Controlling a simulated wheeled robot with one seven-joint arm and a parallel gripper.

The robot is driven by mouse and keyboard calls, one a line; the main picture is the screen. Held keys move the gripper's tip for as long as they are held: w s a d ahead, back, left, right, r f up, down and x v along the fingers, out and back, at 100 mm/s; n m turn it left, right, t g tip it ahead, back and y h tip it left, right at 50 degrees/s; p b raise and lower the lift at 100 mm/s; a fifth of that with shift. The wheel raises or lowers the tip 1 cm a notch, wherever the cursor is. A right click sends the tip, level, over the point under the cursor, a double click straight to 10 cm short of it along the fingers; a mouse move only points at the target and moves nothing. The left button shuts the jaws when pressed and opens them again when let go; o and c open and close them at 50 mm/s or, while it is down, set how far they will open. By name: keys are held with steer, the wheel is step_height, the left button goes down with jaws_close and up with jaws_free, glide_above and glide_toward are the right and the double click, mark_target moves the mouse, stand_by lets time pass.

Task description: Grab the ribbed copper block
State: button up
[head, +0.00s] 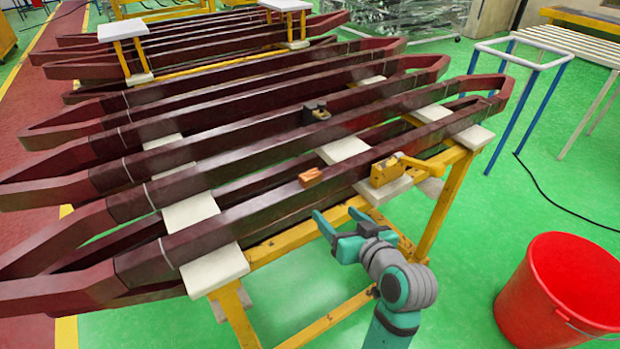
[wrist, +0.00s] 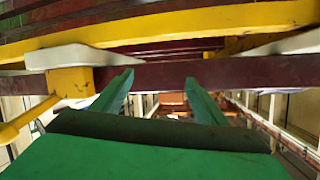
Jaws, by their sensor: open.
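My gripper (head: 338,221) is green, open and empty. In the head view it is in front of the bar, below and slightly right of the block, apart from it. In the wrist view its two fingers (wrist: 158,97) are spread and point at a dark red bar. I cannot make out the block for certain in that view.
A yellow tool with a handle (head: 388,170) sits right of the block, and a dark clamp-like piece (head: 316,112) lies farther back. White pads (head: 214,268) and a yellow frame (head: 300,241) support the bars. A red bucket (head: 566,290) stands at right on open green floor.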

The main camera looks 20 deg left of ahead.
mark_target(313, 177)
step_height(313, 177, up, 9)
steer(key=n+g, duration=0.3)
steer(key=n, duration=0.1)
steer(key=x, duration=0.5)
steer(key=shift+s+a+r, duration=0.1)
steer(key=shift+a+r, duration=0.2)
steer(key=shift+a, duration=0.15)
steer(key=shift+r+x, duration=0.2)
steer(key=shift+x, duration=1.1)
steer(key=shift+r+x, duration=0.15)
steer(key=shift+x, duration=1.15)
steer(key=shift+a, duration=0.1)
steer(key=shift+c, duration=0.5)
steer(key=c, duration=1.3)
